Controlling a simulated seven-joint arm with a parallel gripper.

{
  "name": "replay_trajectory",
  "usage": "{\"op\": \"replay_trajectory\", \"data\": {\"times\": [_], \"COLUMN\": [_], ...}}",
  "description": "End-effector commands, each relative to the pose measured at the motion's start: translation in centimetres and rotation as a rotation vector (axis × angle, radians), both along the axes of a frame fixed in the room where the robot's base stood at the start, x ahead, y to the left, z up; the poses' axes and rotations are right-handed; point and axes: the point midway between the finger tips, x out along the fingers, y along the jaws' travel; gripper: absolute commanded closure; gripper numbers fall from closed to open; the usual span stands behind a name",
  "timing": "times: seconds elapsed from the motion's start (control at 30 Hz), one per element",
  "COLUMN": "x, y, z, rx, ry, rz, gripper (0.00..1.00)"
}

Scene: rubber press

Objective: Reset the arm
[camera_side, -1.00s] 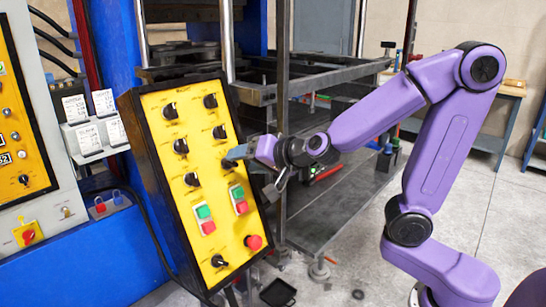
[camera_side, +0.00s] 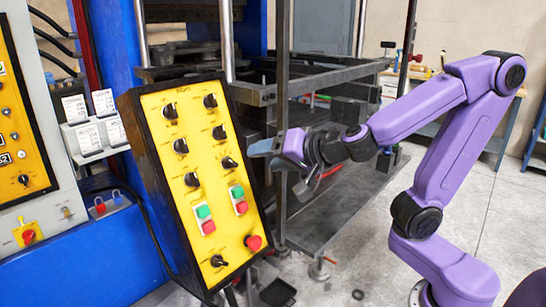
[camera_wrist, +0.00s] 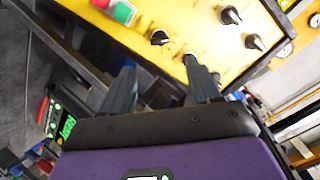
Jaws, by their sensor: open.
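My gripper (camera_side: 266,147) is at the end of the purple arm, to the right of the yellow control panel (camera_side: 204,133) and apart from it. In the wrist view my gripper (camera_wrist: 162,82) shows two dark fingers spread apart with nothing between them. The panel (camera_wrist: 172,25) fills the top of that view, with several black knobs. In the side view the panel carries black rotary knobs, green and red push buttons, and a red round button (camera_side: 253,242) near its lower right corner.
The press's dark metal frame and shelf (camera_side: 330,215) stand behind my gripper. A blue press body (camera_side: 75,255) and a second yellow panel (camera_side: 18,115) are at left. A workbench (camera_side: 470,135) stands at the back right.

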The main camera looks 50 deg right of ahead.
Motion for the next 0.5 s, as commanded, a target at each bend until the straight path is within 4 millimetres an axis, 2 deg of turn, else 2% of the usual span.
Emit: {"op": "replay_trajectory", "data": {"times": [0.5], "x": [-0.57], "y": [-0.08], "z": [0.19], "rx": [0.0], "ry": [0.003], "rz": [0.0], "gripper": [0.38]}}
